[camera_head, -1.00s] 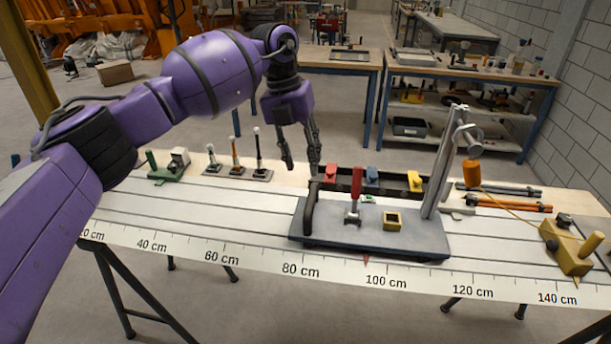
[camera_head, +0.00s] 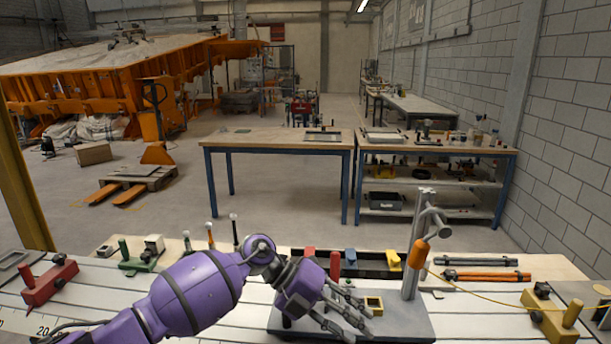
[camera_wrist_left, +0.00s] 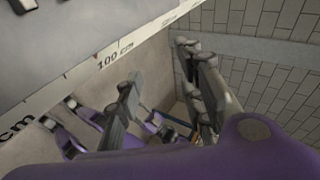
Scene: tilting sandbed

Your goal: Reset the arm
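My left arm is purple and comes in from the lower left in the head view. Its left gripper (camera_head: 362,325) is low over the dark grey base plate (camera_head: 405,325), with the fingers pointing down and right. The fingers are spread apart with nothing between them; they also show apart in the left wrist view (camera_wrist_left: 160,60). The red-handled clamp (camera_head: 335,265) is partly hidden behind the hand. My right gripper is not in view.
A metal post (camera_head: 413,260) with an orange cylinder (camera_head: 417,254) stands on the plate. A black tray (camera_head: 375,266) lies behind it. A yellow block (camera_head: 550,315) is at right, a red one (camera_head: 50,284) at left. The ruler edge (camera_wrist_left: 110,58) shows in the wrist view.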

